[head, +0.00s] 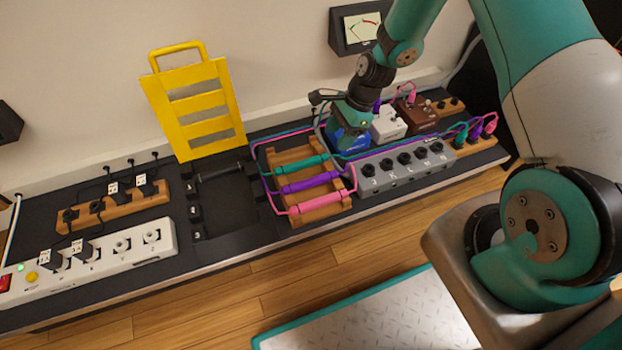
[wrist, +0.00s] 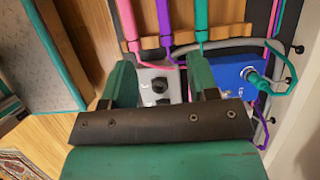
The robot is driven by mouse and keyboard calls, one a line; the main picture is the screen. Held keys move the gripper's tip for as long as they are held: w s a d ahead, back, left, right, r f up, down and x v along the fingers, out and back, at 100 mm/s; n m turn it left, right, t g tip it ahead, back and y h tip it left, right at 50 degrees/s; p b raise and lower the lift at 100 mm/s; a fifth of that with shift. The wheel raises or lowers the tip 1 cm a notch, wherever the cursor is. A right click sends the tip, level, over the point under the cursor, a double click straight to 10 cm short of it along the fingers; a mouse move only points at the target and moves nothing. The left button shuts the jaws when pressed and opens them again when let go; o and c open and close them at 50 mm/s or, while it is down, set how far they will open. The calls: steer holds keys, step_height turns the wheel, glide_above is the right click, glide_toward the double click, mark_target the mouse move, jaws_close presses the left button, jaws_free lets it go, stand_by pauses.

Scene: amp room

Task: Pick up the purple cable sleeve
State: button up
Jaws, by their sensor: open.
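The purple cable sleeve (head: 308,183) lies in a wooden rack (head: 290,157), between a teal sleeve (head: 302,165) and a pink sleeve (head: 317,204). In the wrist view the purple sleeve (wrist: 165,16) shows at the top, beyond my fingertips, between the pink sleeve (wrist: 142,14) and the teal sleeve (wrist: 201,18). My gripper (wrist: 164,68) is open, with two green fingers apart and nothing held between them. In the head view my gripper is mostly hidden by the arm, over the pedals right of the rack.
A grey numbered box (head: 405,172) stands right of the rack, with blue (head: 351,141), white (head: 388,124) and brown pedals behind it. Purple, teal and pink cables loop around the rack. A yellow panel (head: 195,105) stands upright at left, near a white power strip (head: 95,262).

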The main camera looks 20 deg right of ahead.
steer(key=b, duration=0.7)
glide_toward(310, 180)
steer(key=f, duration=0.3)
steer(key=shift+s+f, duration=0.3)
steer(key=b+x, duration=0.2)
steer(key=x, duration=0.1)
steer(key=a+b+x, duration=0.1)
steer(key=b+x, duration=0.1)
steer(key=x, duration=0.1)
steer(key=shift+w+r, duration=0.15)
steer(key=shift+w, duration=0.05)
steer(key=shift+r, duration=0.15)
jaws_close()
steer(key=shift+r, duration=0.1)
